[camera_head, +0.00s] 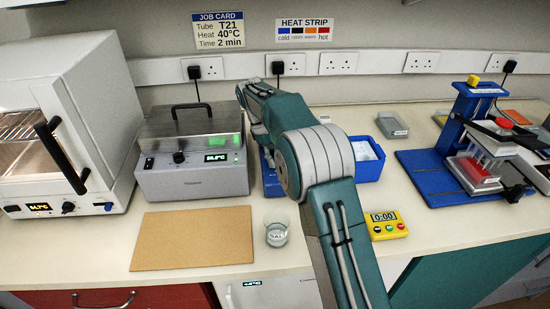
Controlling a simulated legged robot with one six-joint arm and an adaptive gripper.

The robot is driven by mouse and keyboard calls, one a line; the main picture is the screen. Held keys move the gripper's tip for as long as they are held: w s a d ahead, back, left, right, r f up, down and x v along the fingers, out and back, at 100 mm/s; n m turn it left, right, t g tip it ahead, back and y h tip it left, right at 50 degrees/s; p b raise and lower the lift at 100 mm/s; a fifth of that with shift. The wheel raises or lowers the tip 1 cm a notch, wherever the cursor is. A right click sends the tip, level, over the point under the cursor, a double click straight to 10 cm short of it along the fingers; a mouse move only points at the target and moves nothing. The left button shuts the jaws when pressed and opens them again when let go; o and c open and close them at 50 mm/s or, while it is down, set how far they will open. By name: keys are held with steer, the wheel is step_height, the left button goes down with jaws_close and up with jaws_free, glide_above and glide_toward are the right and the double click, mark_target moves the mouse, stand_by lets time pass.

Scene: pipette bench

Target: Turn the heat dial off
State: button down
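The white oven (110,110) at the far left also has a front dial (68,207) beside a lit display. I cannot tell from the picture which way either dial points. My teal arm rises in the centre and bends right of the heater. My gripper does not show clearly.
A tan board (192,237) lies before the heater, and a glass beaker (277,233) stands right of it. A yellow timer (386,225) reads 0:00. A blue bin (368,168) is behind my arm. A blue-framed press (473,133) stands at right.

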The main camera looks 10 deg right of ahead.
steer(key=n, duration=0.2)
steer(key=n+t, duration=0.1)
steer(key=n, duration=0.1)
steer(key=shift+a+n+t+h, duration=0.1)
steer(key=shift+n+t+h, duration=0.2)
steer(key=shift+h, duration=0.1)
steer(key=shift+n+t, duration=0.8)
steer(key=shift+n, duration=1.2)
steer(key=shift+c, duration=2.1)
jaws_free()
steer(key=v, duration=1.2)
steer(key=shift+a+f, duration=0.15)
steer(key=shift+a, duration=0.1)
